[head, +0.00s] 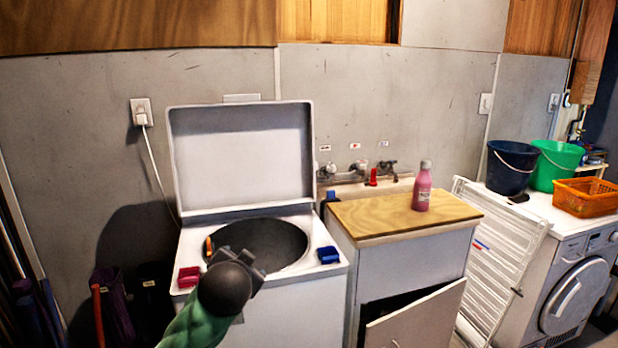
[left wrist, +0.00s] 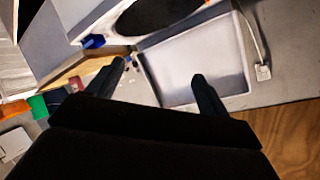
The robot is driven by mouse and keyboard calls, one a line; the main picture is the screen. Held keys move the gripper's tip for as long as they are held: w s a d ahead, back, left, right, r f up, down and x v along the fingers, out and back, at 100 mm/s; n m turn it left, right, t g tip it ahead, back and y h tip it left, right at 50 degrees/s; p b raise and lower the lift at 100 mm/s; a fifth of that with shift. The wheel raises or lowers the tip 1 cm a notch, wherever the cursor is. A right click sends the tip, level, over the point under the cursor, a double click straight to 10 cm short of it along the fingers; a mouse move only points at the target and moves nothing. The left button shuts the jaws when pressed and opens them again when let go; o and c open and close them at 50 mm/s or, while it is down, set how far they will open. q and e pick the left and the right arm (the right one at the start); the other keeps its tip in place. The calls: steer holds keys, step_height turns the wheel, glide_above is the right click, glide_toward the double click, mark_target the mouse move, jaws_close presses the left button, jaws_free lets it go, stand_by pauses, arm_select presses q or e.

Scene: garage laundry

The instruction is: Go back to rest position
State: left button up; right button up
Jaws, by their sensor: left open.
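My left gripper (head: 250,268), dark with a green arm behind it, is in front of the open top-loading washer (head: 300,297) in the head view. It overlaps the front edge of the round drum opening (head: 275,240). In the left wrist view my left gripper (left wrist: 158,84) has its two fingers wide apart with nothing between them. Beyond them are the raised washer lid (left wrist: 180,65) and the dark drum opening (left wrist: 165,12). My right gripper is in neither view.
A red item (head: 188,277) and a blue item (head: 328,254) sit on the washer's rim. A pink bottle (head: 421,188) stands on the wooden-topped cabinet (head: 365,217), whose door (head: 415,320) is ajar. A white drying rack (head: 490,270) leans near the dryer (head: 575,290).

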arm_select(q)
steer(key=s+d+f+n+g+h, duration=0.1)
steer(key=s+f+n+g, duration=0.3)
steer(key=s+f, duration=3.4)
steer(key=s+g+h, duration=0.1)
steer(key=s+g, duration=0.1)
steer(key=g, duration=0.5)
steer(key=shift+s+h, duration=0.25)
steer(key=shift+h, duration=0.15)
steer(key=shift+d, duration=0.1)
